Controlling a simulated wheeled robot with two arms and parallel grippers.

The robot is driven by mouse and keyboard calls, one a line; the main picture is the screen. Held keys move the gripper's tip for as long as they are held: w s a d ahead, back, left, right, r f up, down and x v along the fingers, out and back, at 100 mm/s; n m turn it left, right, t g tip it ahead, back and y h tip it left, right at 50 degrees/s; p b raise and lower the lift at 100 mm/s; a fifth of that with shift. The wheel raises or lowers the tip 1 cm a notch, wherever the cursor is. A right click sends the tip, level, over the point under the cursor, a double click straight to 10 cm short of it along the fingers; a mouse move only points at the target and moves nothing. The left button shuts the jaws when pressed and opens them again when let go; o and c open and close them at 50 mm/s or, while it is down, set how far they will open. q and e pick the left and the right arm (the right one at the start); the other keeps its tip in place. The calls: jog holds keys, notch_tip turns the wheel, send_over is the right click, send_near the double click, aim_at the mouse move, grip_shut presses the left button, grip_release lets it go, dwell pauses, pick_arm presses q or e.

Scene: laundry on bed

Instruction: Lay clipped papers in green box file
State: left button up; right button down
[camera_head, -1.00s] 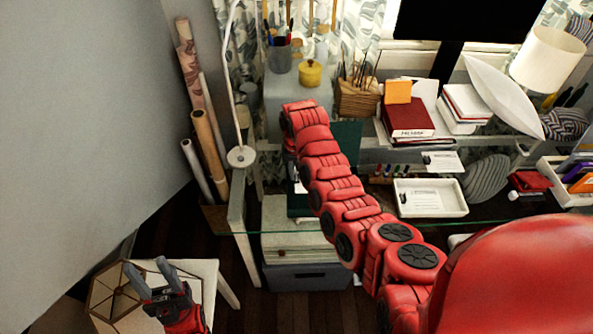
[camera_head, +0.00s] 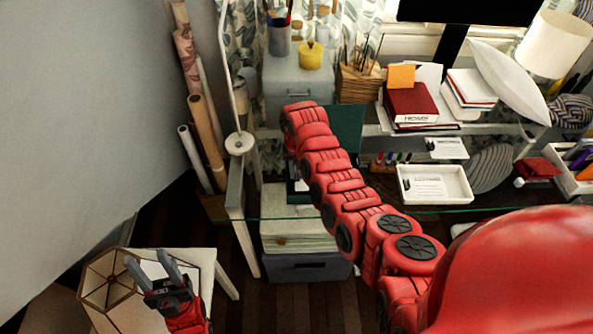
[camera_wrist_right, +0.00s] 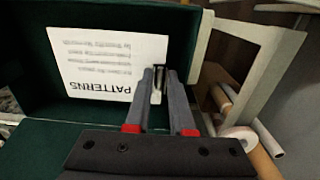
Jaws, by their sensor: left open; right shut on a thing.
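The green box file (camera_wrist_right: 115,30) stands open in the right wrist view. In the head view its green lid (camera_head: 347,127) shows behind my right arm, which hides most of the box. White clipped papers (camera_wrist_right: 105,60), printed "PATTERNS", are over the box's dark green interior; I cannot tell whether they touch its floor. My right gripper (camera_wrist_right: 160,74) is shut on the papers at their right edge, by the metal clip (camera_wrist_right: 157,80). In the head view the right gripper is hidden.
The box file is on a glass desk. A white tray (camera_head: 433,184) with a card lies to its right. Red books (camera_head: 411,104) and a pencil-filled wooden holder (camera_head: 359,84) are behind.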

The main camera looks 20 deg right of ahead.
jog(key=c, duration=0.7)
grip_release()
jog(key=shift+r, duration=0.15)
jog(key=shift+w+r, duration=0.15)
jog(key=shift+r, duration=0.15)
notch_tip(320, 180, up, 4)
jog(key=shift+f+b, duration=0.15)
jog(key=shift+b, duration=0.8)
notch_tip(320, 180, up, 13)
jog(key=p, duration=0.3)
jog(key=shift+s+f, duration=0.15)
jog(key=shift+s, duration=0.1)
